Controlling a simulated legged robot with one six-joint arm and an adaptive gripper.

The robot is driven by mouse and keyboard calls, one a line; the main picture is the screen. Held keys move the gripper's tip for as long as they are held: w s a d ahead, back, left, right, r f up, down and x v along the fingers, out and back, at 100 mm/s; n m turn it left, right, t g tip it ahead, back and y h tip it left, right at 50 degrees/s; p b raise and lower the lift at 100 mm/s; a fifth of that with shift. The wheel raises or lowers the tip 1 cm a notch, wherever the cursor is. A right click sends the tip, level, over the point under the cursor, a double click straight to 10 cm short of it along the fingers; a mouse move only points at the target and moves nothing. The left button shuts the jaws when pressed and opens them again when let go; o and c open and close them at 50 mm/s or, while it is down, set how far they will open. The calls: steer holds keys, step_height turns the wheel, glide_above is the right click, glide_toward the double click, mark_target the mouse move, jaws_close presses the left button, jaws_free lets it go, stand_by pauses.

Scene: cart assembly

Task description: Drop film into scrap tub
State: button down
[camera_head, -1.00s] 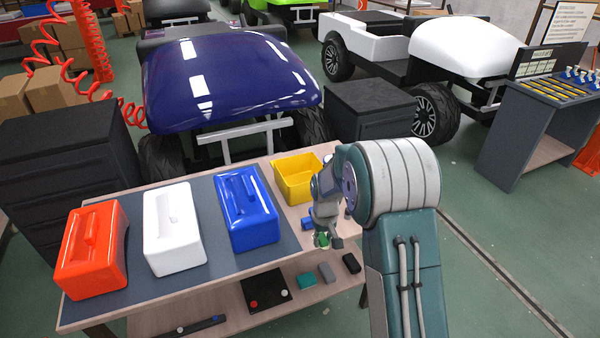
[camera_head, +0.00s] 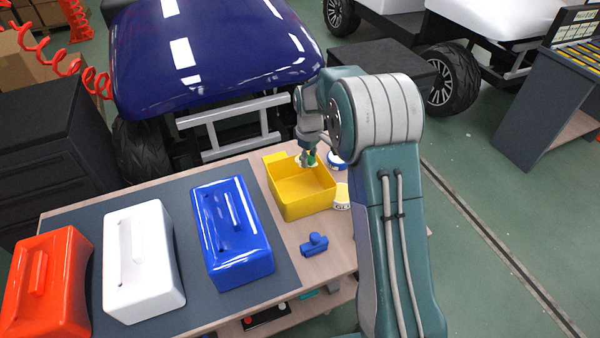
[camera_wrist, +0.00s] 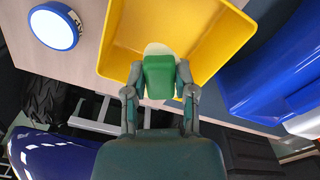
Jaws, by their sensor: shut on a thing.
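The yellow tub (camera_head: 303,200) stands on the right part of the workbench, open at the top. It also shows in the wrist view (camera_wrist: 205,40), with its bare inside facing me. My gripper (camera_head: 308,160) is above the tub's back part. In the wrist view my gripper (camera_wrist: 160,88) is shut on a green piece (camera_wrist: 159,76) with a pale rounded part (camera_wrist: 158,48) at its far end. I take this to be the film, though I cannot tell where film and green part divide. The piece seems held above the tub floor; contact is unclear.
Orange (camera_head: 50,285), white (camera_head: 143,262) and blue (camera_head: 231,232) covers stand on a dark mat. A small blue part (camera_head: 314,245) lies in front of the tub. A blue-rimmed white disc (camera_wrist: 55,28) is beside the tub. A purple-hooded cart (camera_head: 210,50) is behind.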

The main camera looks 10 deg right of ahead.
steer(key=shift+w, duration=0.55)
steer(key=shift+s+f, duration=0.1)
steer(key=shift+f, duration=2.8)
steer(key=shift+c, duration=1.8)
jaws_free()
steer(key=shift+a, duration=0.1)
steer(key=shift+r, duration=0.1)
step_height(320, 180, up, 11)
steer(key=shift+r, duration=0.35)
